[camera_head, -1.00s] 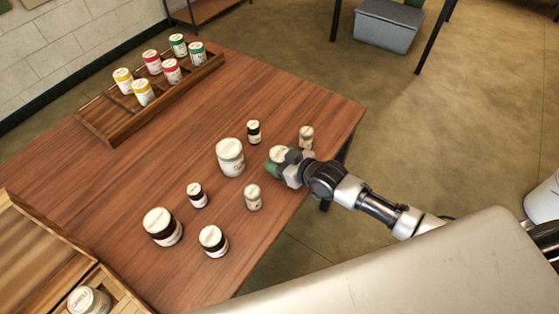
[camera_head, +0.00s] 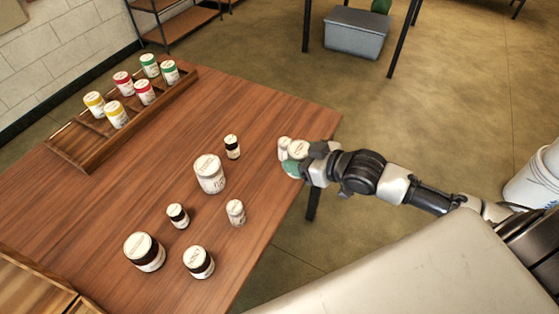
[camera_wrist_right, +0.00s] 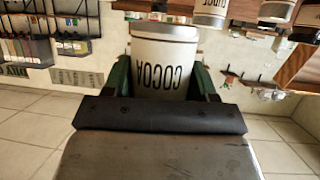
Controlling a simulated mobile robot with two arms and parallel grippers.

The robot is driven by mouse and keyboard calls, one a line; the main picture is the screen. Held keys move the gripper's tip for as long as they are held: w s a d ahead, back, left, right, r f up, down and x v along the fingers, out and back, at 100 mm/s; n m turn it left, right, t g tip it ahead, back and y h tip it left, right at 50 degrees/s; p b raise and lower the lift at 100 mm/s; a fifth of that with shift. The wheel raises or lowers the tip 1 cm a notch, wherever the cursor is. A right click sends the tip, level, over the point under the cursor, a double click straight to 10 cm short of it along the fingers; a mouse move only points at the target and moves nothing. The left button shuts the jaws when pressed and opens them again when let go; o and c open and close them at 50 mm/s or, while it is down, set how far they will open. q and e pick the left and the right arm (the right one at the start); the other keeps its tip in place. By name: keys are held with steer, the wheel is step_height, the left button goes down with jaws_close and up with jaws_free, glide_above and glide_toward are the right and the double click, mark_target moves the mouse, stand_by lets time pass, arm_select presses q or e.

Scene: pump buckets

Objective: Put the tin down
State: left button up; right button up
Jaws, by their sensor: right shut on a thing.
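My right gripper (camera_head: 294,164) is shut on a pale tin (camera_head: 299,149) at the right edge of the wooden table (camera_head: 282,105). In the right wrist view the tin (camera_wrist_right: 164,66) shows upside down, with a grey rim and the word COCOA, between the green fingers. A small white-lidded jar (camera_head: 283,143) stands just beyond the tin, partly hidden by it. I cannot tell whether the tin touches the table. My left gripper is not in view.
A large white jar (camera_head: 210,175), a small dark jar (camera_head: 232,147) and several other jars stand on the table left of the gripper. A wooden rack (camera_head: 85,160) with yellow, red and green tins lies at the far left. Bare tabletop shows behind the gripper.

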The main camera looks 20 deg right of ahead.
steer(key=shift+s+d+r, duration=0.5)
steer(key=shift+d+r, duration=0.05)
steer(key=shift+d, duration=0.15)
steer(key=a+r+m+t+h, duration=0.2)
steer(key=a+r+m+h, duration=0.3)
steer(key=r+m+h, duration=0.1)
steer(key=shift+w+r+m+h, duration=0.3)
steer(key=shift+w+h, duration=0.15)
steer(key=shift+h, duration=0.15)
